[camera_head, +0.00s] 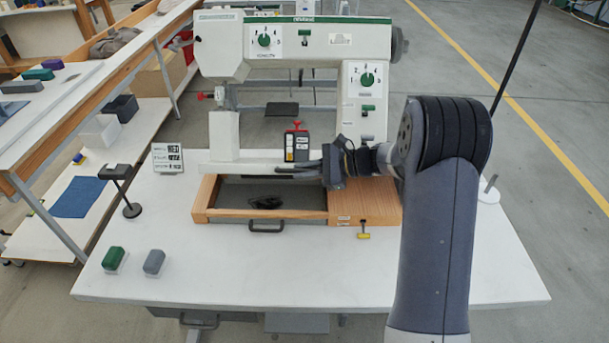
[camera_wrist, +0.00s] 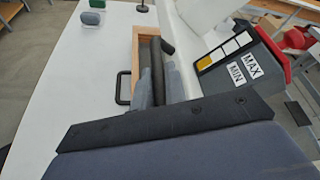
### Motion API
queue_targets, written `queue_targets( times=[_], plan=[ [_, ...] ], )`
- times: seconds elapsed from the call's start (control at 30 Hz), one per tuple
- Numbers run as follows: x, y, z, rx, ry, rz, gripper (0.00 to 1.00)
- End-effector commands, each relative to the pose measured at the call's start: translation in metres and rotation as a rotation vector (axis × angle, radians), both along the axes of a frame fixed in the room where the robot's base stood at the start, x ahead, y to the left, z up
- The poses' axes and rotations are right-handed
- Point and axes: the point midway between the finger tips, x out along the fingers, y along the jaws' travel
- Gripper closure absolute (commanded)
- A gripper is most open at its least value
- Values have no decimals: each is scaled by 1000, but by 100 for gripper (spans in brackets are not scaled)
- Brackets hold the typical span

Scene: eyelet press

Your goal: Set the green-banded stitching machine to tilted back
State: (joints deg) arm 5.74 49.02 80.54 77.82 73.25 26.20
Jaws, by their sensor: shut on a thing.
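The white stitching machine (camera_head: 265,38) with a green band along its top stands at the back of the white table. Its pale bed (camera_head: 235,160) runs behind a wood-framed well (camera_head: 262,215). How far the machine leans is hard to judge. My gripper (camera_head: 300,168) reaches in from the right at the bed's front edge. In the wrist view my gripper (camera_wrist: 158,85) is shut on a dark rounded bar (camera_wrist: 162,60) beside the bed. Its grip is partly hidden by the wrist.
A MIN/MAX reservoir (camera_head: 297,143) with a red top, also in the wrist view (camera_wrist: 235,65), stands close behind my gripper. A green block (camera_head: 113,258), a grey block (camera_head: 154,262) and a black stand (camera_head: 130,190) are at left. The front tabletop is mostly clear.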

Motion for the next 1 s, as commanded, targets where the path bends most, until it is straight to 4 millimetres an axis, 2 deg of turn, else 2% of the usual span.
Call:
queue_targets(
  times=[0.23, 0.83, 0.87, 1.0],
  plan=[
    [7, 0, 8, -2, 0, -1, 100],
    [10, -1, 10, -2, -2, 0, 100],
    [10, -1, 10, -2, -2, 0, 86],
    [10, -1, 10, -2, -1, -1, 74]
  ],
)
